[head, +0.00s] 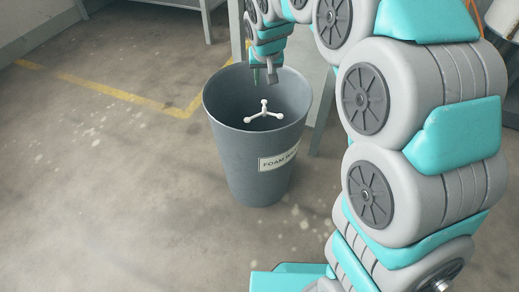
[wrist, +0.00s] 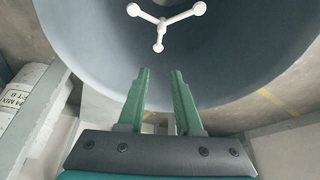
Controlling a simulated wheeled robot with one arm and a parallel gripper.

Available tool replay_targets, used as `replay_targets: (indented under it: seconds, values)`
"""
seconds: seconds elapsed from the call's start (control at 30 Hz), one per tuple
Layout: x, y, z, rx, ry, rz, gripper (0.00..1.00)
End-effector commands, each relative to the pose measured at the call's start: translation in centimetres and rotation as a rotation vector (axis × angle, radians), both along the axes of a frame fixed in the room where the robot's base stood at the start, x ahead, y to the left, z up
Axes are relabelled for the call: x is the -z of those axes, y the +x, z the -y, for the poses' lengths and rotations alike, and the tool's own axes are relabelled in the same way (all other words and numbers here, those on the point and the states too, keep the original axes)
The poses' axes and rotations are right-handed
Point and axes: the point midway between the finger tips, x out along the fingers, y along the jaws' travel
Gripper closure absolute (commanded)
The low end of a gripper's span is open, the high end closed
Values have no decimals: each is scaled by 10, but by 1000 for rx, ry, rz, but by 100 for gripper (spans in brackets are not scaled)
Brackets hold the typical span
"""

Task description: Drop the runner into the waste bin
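The runner (head: 264,113) is a white three-armed piece with rounded ends. In the head view it shows within the mouth of the grey waste bin (head: 232,155), below my gripper (head: 264,80). The bin stands upright and has a white label on its front. In the wrist view the runner (wrist: 163,23) is apart from my gripper (wrist: 159,72), with the bin's inner wall (wrist: 80,45) around it. The two green fingers are spread with nothing between them. I cannot tell whether the runner is falling or resting on something.
A grey bench leg (head: 322,125) stands close to the bin's right side. Yellow floor lines (head: 125,96) run behind the bin. A labelled white container (wrist: 25,100) shows at the left of the wrist view. The concrete floor left of the bin is clear.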

Motion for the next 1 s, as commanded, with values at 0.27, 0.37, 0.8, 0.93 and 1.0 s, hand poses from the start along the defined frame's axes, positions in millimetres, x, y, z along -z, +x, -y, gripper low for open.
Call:
replay_targets:
  seconds: [0.27,0.37,0.8,0.93,1.0]
  values:
    - [0,0,0,0,0,0,49]
    - [0,0,0,0,0,0,49]
    - [-42,-16,2,-1,1,3,49]
    - [-62,-25,2,0,0,2,49]
    - [-68,-27,3,0,0,2,49]
